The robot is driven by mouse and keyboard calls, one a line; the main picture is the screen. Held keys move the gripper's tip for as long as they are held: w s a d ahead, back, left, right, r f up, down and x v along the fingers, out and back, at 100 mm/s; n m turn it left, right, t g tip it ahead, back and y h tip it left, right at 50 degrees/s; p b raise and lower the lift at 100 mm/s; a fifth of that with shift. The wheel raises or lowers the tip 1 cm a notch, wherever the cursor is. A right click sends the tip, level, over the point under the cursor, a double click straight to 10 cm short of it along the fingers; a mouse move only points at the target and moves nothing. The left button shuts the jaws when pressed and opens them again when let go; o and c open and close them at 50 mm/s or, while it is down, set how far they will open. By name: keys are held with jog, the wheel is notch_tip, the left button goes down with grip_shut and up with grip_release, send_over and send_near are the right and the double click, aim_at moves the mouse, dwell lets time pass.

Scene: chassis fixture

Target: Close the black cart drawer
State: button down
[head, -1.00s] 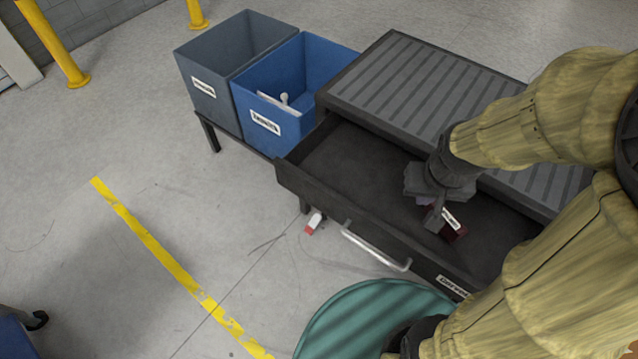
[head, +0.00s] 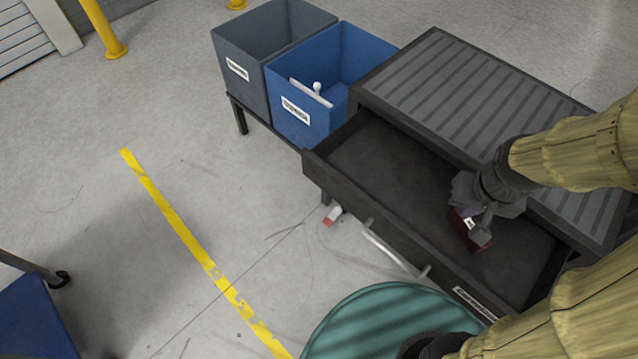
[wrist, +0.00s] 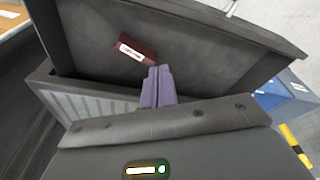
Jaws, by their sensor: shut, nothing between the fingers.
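The black cart drawer (head: 400,185) is pulled out from under the ribbed cart top (head: 465,90), and its inside shows. Its silver bar handle (head: 395,248) is on the front panel. A dark red box with a white label (wrist: 135,48) lies in the drawer; in the head view the box (head: 470,232) is partly behind my gripper. My gripper (head: 478,225) is over the drawer's inside, at its right part in the head view. In the wrist view its fingers (wrist: 158,75) are together and empty, near the red box. I cannot tell whether they touch it.
A grey bin (head: 240,60) and a blue bin (head: 345,75) with white items stand on a low stand left of the cart. A teal round top (head: 385,315) sits close in front of the drawer. A small red and white item (head: 333,216) lies on the floor.

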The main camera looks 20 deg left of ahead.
jog(key=w+a+f+n+h+p, duration=0.2)
jog(key=a+f+n+p, duration=0.1)
jog(key=a+n, duration=0.55)
jog(key=w+a+f+n+h+p, duration=0.1)
jog(key=a+f+n+h+p, duration=0.15)
jog(key=a+n, duration=0.65)
jog(key=s+a+f+n+t+p, duration=0.2)
jog(key=a+n, duration=0.4)
jog(key=a, duration=0.3)
jog(key=s+a+f+n+t+p, duration=0.2)
jog(key=s+a+f+n+t, duration=0.2)
jog(key=a, duration=0.6)
notch_tip(320, 180, down, 2)
jog(key=s+n+y, duration=0.1)
jog(key=n, duration=0.2)
jog(key=shift+s+a+t, duration=0.25)
jog(key=shift+s+t, duration=0.05)
